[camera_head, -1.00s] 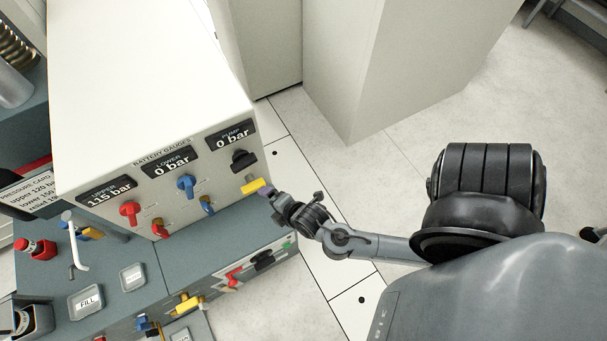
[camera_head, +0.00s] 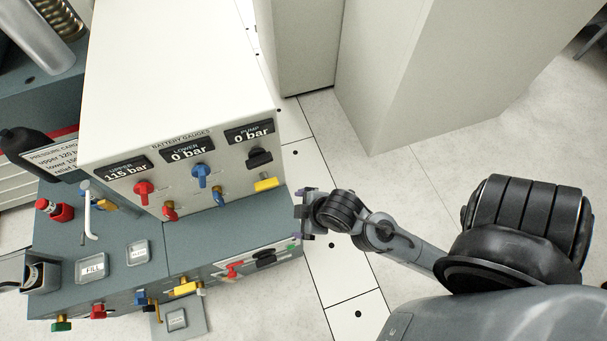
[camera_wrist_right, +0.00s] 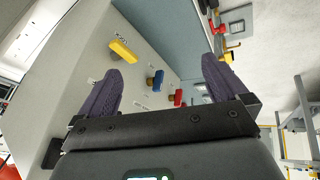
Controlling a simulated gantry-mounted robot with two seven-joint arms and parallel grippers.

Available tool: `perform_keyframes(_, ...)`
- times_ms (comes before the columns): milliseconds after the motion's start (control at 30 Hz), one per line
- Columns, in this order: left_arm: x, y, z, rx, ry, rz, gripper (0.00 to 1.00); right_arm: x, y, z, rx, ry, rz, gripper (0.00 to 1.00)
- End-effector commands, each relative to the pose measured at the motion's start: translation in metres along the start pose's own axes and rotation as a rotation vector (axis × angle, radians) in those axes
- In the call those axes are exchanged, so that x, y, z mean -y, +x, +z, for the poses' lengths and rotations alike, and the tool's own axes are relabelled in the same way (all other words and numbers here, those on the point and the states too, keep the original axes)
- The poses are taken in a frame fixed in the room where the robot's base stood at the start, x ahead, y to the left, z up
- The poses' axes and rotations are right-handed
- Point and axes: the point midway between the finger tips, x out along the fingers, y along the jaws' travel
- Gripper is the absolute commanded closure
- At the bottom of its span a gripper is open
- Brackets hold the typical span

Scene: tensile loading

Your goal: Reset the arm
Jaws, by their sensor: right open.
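My right arm comes in from the right in the head view. Its gripper (camera_head: 299,214) is just right of the gauge cabinet and apart from the yellow handle (camera_head: 266,184). In the right wrist view the two purple-grey fingers (camera_wrist_right: 163,85) are spread wide with nothing between them. The yellow handle (camera_wrist_right: 122,50) shows beyond them on the cabinet face, with a blue handle (camera_wrist_right: 157,80) and a red handle (camera_wrist_right: 178,97). The gauge cabinet (camera_head: 180,70) reads upper 115 bar, lower 0 bar and pump 0 bar. My left gripper is not in view.
The grey-blue console (camera_head: 130,235) stands below the gauges, with FILL button (camera_head: 92,268), red knob (camera_head: 55,210) and several coloured valves on its front edge. A tall pale cabinet (camera_head: 390,70) stands behind. Light floor (camera_head: 330,280) is free between the console and my arm.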

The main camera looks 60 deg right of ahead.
Motion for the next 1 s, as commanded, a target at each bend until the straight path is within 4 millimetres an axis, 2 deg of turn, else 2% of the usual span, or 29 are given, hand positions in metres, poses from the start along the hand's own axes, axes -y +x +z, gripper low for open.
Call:
perform_keyframes(567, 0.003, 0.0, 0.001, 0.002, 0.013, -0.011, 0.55, 0.001, -0.002, 0.001, 0.007, 0.021, -0.005, 0.0)
perform_keyframes(667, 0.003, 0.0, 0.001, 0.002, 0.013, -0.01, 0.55, 0.004, -0.003, 0.004, 0.027, 0.069, -0.017, 0.0)
perform_keyframes(867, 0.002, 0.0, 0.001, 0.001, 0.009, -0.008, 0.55, 0.017, -0.01, 0.019, 0.132, 0.316, -0.054, 0.0)
perform_keyframes(933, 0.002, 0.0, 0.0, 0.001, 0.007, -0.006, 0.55, 0.023, -0.014, 0.027, 0.189, 0.434, -0.058, 0.0)
perform_keyframes(1000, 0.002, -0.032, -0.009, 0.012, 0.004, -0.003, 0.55, 0.013, -0.047, 0.01, 0.187, 0.435, -0.058, 0.0)
